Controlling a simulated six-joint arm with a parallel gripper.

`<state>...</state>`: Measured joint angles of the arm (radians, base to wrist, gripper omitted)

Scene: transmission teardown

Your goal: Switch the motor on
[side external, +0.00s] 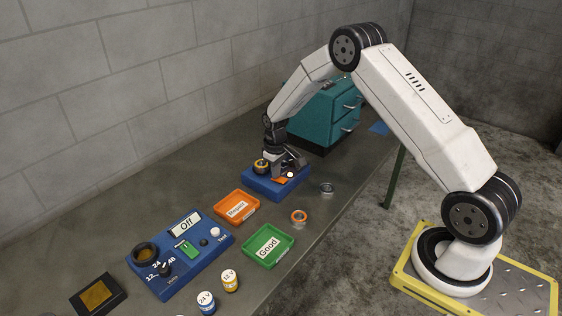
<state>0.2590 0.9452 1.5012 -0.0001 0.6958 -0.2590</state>
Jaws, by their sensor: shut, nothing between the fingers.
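A blue base (262,185) stands on the bench in front of the teal cabinet. It carries a dark round part with a yellow-orange ring (261,165) on its left. An orange piece with a small white round spot (291,175) shows at its right; I cannot tell whether this is a switch. My gripper (287,170) is shut and empty, low over the right part of this base, close to the orange piece. Whether it touches is too small to tell, and the fingers hide part of the base.
A blue test panel (222,244) reading "Off" has a voltage dial and white Test button. Orange "Repair" (237,207) and green "Good" (268,246) trays lie nearby. An orange ring (299,216), a grey ring (327,188) and labelled cans (230,281) stand loose. The teal cabinet (317,115) is behind.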

